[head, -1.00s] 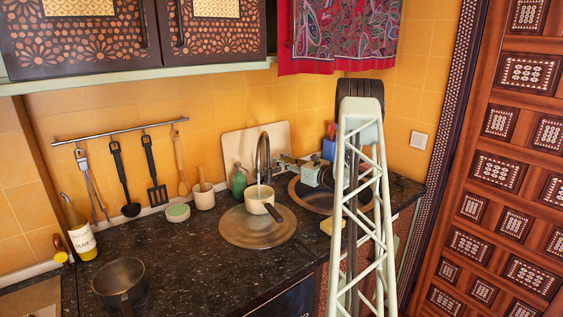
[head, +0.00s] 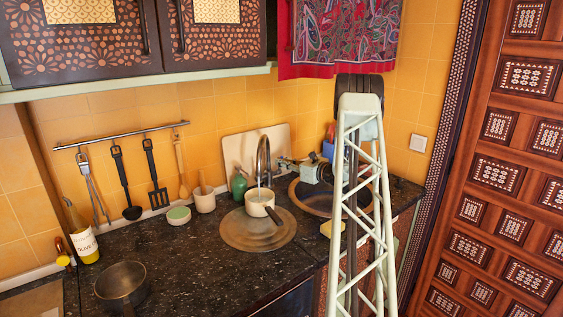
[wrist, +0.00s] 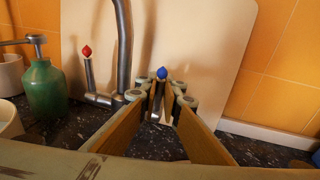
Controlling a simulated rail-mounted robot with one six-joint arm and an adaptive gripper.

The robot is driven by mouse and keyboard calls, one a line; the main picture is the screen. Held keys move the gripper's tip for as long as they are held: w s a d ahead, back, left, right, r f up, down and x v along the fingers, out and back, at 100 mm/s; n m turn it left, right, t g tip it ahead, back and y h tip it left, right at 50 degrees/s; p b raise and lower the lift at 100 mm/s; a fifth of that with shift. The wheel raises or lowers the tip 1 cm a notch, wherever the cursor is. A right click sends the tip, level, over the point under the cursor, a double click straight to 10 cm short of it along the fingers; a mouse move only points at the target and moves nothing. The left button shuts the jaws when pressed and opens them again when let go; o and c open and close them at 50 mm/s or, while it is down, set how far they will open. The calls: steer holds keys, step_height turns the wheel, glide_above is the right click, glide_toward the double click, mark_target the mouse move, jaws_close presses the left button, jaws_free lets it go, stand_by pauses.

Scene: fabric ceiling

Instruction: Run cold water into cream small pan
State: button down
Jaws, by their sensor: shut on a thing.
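The cream small pan (head: 259,203) stands upright in the left round metal basin (head: 258,234), under the spout of the dark curved faucet (head: 264,158). Its dark handle points to the lower right. In the wrist view, the faucet (wrist: 124,45) has a red-tipped handle (wrist: 87,70) on the left and a blue-tipped handle (wrist: 161,75) on the right. My gripper (wrist: 162,103) is shut on the blue-tipped handle. In the head view, my gripper (head: 284,161) is just right of the faucet and small.
A green soap bottle (head: 239,185) and a cream cup (head: 204,199) stand left of the faucet. A cream board (head: 240,146) leans on the wall behind. A second round basin (head: 312,200) is on the right.

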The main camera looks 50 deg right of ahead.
steer(key=shift+w+d+r+g+p, duration=0.15)
steer(key=shift+w+g+p, duration=0.4)
steer(key=shift+g+p, duration=0.6)
steer(key=shift+y+p, duration=0.3)
steer(key=shift+p, duration=0.2)
steer(key=c, duration=2.8)
jaws_free()
steer(key=shift+w, duration=0.1)
steer(key=shift+s, duration=0.2)
steer(key=shift+v, duration=5.8)
